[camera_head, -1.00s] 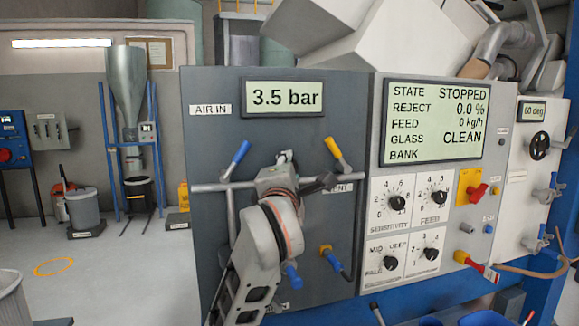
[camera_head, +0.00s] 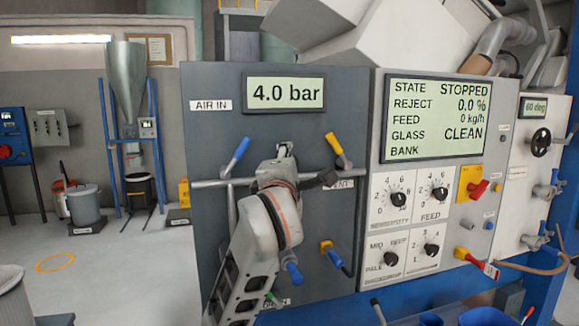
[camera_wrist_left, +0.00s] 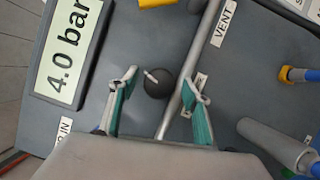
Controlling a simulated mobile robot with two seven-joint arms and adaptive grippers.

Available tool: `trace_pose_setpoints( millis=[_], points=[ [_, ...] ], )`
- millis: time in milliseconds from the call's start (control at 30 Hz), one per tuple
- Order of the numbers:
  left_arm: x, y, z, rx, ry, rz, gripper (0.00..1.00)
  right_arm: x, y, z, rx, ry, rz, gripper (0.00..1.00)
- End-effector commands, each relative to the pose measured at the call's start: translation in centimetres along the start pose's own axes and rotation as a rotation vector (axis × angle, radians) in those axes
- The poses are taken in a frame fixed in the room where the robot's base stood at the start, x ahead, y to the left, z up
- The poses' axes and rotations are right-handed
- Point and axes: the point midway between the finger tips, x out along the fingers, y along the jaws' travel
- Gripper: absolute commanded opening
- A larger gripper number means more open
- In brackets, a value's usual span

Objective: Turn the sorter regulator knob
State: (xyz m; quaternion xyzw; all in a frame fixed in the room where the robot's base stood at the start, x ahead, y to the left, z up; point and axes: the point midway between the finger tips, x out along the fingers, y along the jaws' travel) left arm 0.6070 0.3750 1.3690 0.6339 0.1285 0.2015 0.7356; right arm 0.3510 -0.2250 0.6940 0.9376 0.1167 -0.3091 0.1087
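The sorter regulator knob (camera_wrist_left: 157,83) is black and round with a white pointer mark, on the dark grey panel (camera_head: 215,150). My left gripper (camera_wrist_left: 160,80) is open, with one teal-padded finger on each side of the knob. Gaps show between the fingers and the knob. In the head view my left gripper (camera_head: 286,152) is in front of the panel and hides the knob. The pressure display (camera_head: 286,94) above it reads 4.0 bar; it also shows in the wrist view (camera_wrist_left: 68,50). My right gripper is not in view.
A grey pipe (camera_wrist_left: 178,97) passes close beside the knob. Blue (camera_head: 238,153) and yellow (camera_head: 338,150) valve levers flank my gripper. A screen (camera_head: 435,118) reading STOPPED and several black dials (camera_head: 398,199) are on the right. Open floor lies left.

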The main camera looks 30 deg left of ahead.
Motion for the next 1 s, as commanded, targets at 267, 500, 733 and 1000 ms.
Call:
trace_pose_setpoints(
  millis=[267, 500, 733, 1000],
  points=[
    [-1.0, 0.0, 0.1, 0.0, -0.003, 0.001, 0.48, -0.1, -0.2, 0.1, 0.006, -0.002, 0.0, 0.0],
    [-4.8, 0.0, 0.1, -0.002, -0.004, 0.0, 0.48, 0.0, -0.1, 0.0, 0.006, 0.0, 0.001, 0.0],
    [-7.2, 0.0, 0.1, -0.001, -0.002, 0.0, 0.48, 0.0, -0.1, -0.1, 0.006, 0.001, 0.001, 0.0],
    [-7.5, 0.0, 0.0, 0.0, 0.0, 0.0, 0.48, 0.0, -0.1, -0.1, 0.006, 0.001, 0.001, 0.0]
  ],
)
